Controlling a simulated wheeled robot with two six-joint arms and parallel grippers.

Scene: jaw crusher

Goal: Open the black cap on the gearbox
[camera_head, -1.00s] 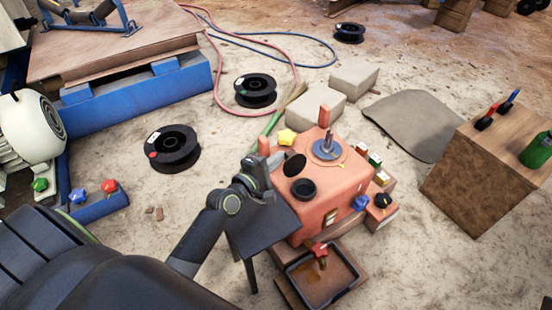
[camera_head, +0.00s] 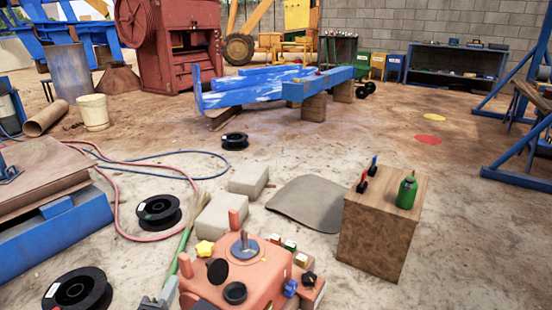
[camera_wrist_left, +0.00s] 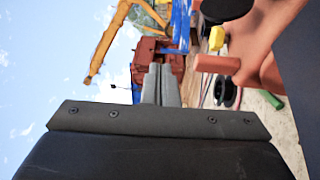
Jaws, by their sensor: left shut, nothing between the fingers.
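The orange-red gearbox (camera_head: 265,293) stands at the bottom middle of the head view, its lower part cut off. On its top, a black round cap (camera_head: 218,271) is tilted up behind a short black round neck (camera_head: 235,293). The cap looks swung off the neck; its hinge is too small to make out. A black disc, seemingly this cap, shows at the top of the left wrist view (camera_wrist_left: 227,8). My left gripper (camera_head: 170,287) is shut and empty, just left of the gearbox and apart from the cap. Its fingers (camera_wrist_left: 160,85) are together in the wrist view. My right gripper is not in view.
A yellow knob (camera_head: 205,248) and upright orange-red posts (camera_head: 185,265) stand near the gripper. A metal shaft (camera_head: 244,240) rises from the gearbox top. Pale blocks (camera_head: 248,180) lie behind; a wooden box (camera_head: 380,235) with a green bottle (camera_head: 407,192) stands right.

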